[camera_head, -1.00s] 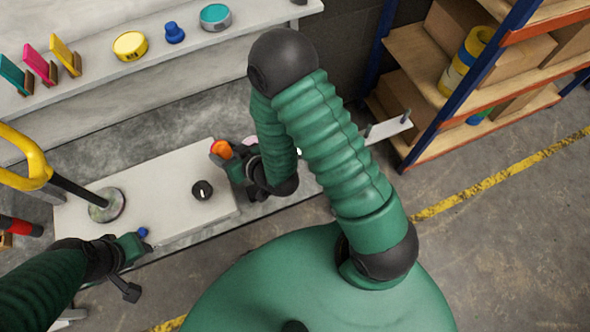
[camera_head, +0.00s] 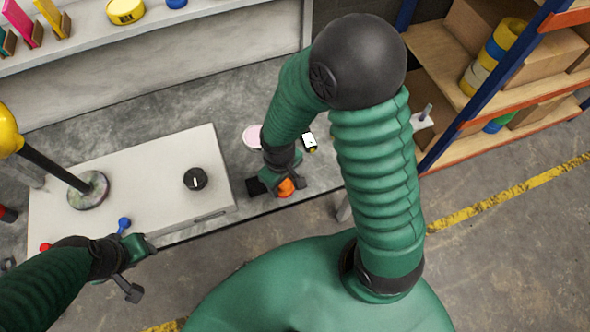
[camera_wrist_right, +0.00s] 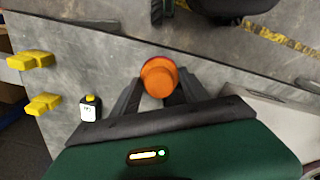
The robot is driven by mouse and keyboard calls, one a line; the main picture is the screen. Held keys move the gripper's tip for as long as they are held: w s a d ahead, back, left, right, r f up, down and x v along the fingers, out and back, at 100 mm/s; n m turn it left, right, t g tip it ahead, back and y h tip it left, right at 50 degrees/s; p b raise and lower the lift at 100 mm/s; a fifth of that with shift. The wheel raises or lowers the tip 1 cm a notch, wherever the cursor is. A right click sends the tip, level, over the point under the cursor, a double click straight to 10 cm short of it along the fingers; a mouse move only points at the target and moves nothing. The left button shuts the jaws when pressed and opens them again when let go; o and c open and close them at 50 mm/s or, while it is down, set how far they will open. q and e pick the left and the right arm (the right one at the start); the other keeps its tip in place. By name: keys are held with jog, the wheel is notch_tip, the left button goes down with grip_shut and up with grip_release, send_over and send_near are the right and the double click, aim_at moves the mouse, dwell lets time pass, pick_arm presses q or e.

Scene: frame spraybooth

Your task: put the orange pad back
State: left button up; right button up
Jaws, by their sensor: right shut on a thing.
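The orange pad (camera_head: 287,187) is a small round orange piece held in my right gripper (camera_head: 283,184). In the right wrist view the orange pad (camera_wrist_right: 158,77) sits between the two dark fingers, which are shut on it. The right gripper is over the grey bench, right of the white box. A dark block (camera_head: 257,187) shows just left of the gripper; I cannot tell what it is. My left gripper (camera_head: 140,248) is at the lower left, near the white box's front edge and a blue knobbed piece (camera_head: 124,224); its jaw opening is unclear.
The white box (camera_head: 120,185) bears a black knob (camera_head: 195,179) and a round base with a dark rod (camera_head: 88,190). A pink disc (camera_head: 252,137) and a small bottle (camera_head: 309,142) are beyond the right gripper. A shelf rack (camera_head: 480,110) stands at the right.

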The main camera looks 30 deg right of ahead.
jog(key=w+d, duration=0.1)
jog(key=d, duration=0.1)
jog(key=w+d, duration=0.2)
jog(key=d, duration=0.1)
jog(key=shift+d+f+b, duration=0.35)
jog(key=shift+f, duration=0.05)
jog(key=f, duration=0.1)
jog(key=f+b, duration=0.2)
jog(key=shift+w+d+f, duration=0.1)
jog(key=shift+d+f, duration=0.2)
jog(key=shift+f, duration=0.1)
jog(key=shift+a+r, duration=0.15)
jog(key=shift+r, duration=0.05)
jog(key=shift+c, duration=0.6)
jog(key=shift+a, duration=0.2)
jog(key=o, duration=1)
jog(key=shift+o, duration=1.3)
jog(key=shift+d, duration=0.1)
jog(key=shift+o, duration=0.2)
jog(key=shift+d, duration=0.15)
